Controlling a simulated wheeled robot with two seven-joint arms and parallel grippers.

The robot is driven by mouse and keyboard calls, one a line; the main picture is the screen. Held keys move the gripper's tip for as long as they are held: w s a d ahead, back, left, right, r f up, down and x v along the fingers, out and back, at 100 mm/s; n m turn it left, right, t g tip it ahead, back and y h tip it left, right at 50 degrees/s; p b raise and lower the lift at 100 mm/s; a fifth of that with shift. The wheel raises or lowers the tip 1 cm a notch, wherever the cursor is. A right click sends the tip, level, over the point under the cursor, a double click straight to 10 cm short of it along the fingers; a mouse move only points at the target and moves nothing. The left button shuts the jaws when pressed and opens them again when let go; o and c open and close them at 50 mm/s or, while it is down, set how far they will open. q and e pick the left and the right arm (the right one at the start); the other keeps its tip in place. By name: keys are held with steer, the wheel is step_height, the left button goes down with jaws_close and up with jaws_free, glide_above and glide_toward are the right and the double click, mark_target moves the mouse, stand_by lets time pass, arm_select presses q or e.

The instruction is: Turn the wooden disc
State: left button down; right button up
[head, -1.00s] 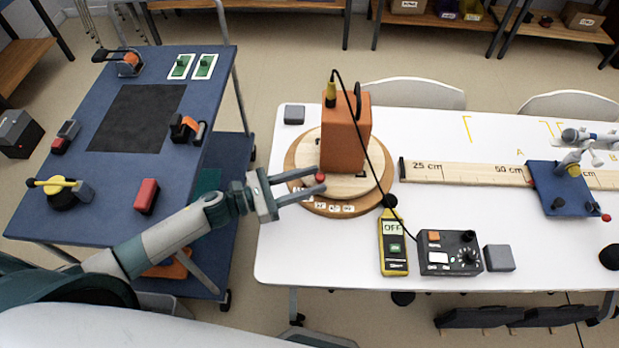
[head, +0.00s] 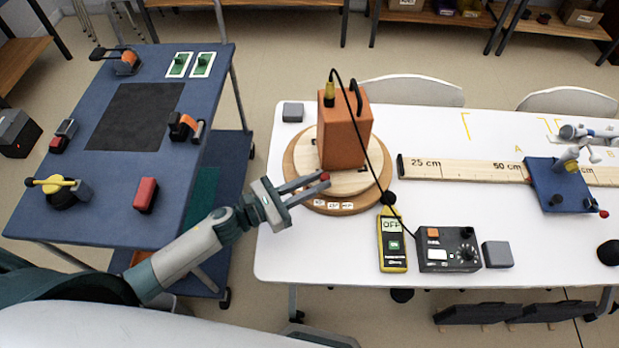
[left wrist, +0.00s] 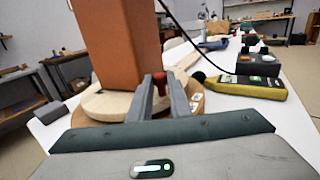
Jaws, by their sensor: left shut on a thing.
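The pale wooden disc (head: 359,184) lies on a wider brown round base (head: 297,177) at the left end of the white table. An orange box (head: 343,138), the speaker, stands upright on the disc. A small red knob (head: 325,176) sits at the disc's near edge. My left gripper (head: 323,181) reaches in from the left and is shut on this knob. In the left wrist view the knob (left wrist: 160,79) shows between the two fingers (left wrist: 160,92), with the orange box (left wrist: 124,43) just behind. The fingers hide part of the disc. My right gripper is not in view.
A black cable runs from the box past a yellow meter (head: 393,245) reading OFF to a dark control box (head: 447,250). A wooden ruler (head: 452,170) lies right of the base. A blue trolley (head: 105,195) stands left, with a gap before the white table (head: 300,262).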

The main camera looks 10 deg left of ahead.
arm_select(q)
steer(key=shift+s+d+n+t+y, duration=0.2)
steer(key=shift+d+n+t+y, duration=0.4)
steer(key=shift+d+t+y, duration=0.1)
steer(key=c, duration=1.6)
jaws_free()
steer(key=shift+c, duration=0.2)
steer(key=shift+a, duration=0.1)
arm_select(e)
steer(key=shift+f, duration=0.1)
